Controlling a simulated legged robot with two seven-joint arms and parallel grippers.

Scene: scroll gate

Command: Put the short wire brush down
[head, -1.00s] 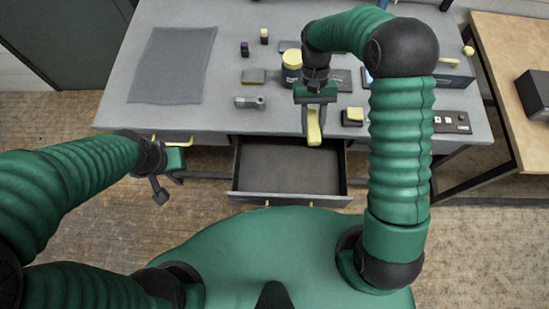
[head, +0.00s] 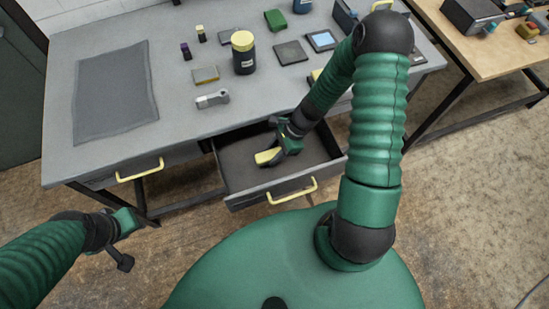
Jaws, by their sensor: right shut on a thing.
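The short wire brush shows as a yellow-handled piece (head: 268,157) at the jaws of my right gripper (head: 279,149). The right gripper is shut on it, low inside the open drawer (head: 235,180) under the desk. I cannot tell whether the brush touches the drawer floor. The gripper hides part of the brush.
The grey desk (head: 180,125) carries a grey mat (head: 115,92), a dark jar with a yellow lid (head: 243,55), a grey metal tool (head: 212,98) and several small blocks. The drawer floor around the brush looks clear. A wooden table (head: 465,50) stands at the right.

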